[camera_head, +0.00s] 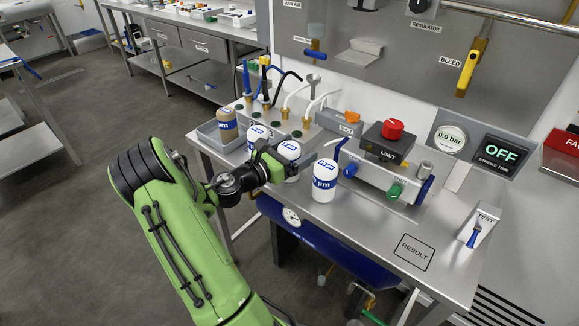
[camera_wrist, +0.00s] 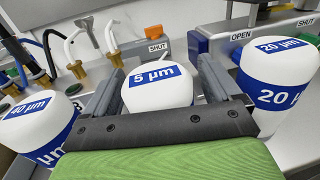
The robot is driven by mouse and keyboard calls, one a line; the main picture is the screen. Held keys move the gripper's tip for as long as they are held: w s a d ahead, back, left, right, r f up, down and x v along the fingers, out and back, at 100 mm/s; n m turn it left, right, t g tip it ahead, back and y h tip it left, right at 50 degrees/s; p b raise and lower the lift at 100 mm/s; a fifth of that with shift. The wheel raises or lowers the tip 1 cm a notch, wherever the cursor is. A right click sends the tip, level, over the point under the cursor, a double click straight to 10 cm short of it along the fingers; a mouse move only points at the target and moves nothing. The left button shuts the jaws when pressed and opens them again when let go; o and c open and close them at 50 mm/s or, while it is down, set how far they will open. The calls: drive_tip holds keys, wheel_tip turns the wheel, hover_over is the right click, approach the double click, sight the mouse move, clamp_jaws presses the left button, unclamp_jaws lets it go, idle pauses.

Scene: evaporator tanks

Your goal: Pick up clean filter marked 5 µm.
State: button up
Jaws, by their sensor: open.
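The clean filter marked 5 µm (camera_wrist: 157,86) is a white cylinder with a blue label band, upright on the steel bench. In the wrist view it stands between the two fingers of my open gripper (camera_wrist: 158,92), and a gap shows beside it. Its lower part is hidden by the gripper body. In the head view my gripper (camera_head: 272,165) is beside this filter (camera_head: 290,152), which it partly covers. A filter marked 20 µm (camera_wrist: 275,85) stands to the right, close to the right finger. A filter marked 40 µm (camera_wrist: 38,125) stands to the left.
A tan used-looking filter (camera_head: 227,125) sits in a grey tray at the bench's left. A manifold with hoses (camera_head: 275,120) stands behind the filters. The test housing with a red knob (camera_head: 393,129) is to the right. Bare bench lies around the RESULT square (camera_head: 414,252).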

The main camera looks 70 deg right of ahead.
drive_tip(key=c, duration=1.2)
